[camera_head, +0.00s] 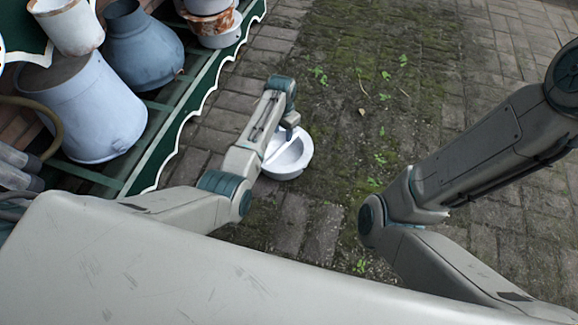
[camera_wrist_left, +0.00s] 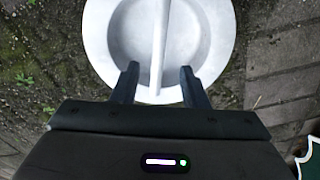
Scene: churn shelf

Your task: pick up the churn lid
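The churn lid (camera_head: 291,163) is a round, pale grey-white dish shape lying on the paving, partly hidden behind my left arm in the head view. In the left wrist view the lid (camera_wrist_left: 205,50) fills the upper middle, and a straight handle bar (camera_wrist_left: 159,40) runs across its hollow. My left gripper (camera_wrist_left: 158,72) is open, with its two dark fingers apart over the lid's near rim. The bar lies in line with the gap between the fingers. Nothing is visibly gripped. In the head view the left gripper (camera_head: 289,124) is small and close above the lid. My right gripper is out of view.
A green shelf (camera_head: 160,120) with a scalloped white edge stands at the left, holding a large pale blue churn (camera_head: 95,110), a blue-grey churn (camera_head: 145,50) and rusty pots (camera_head: 210,22). Mossy paving (camera_head: 400,90) beyond the lid is clear except for small weeds.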

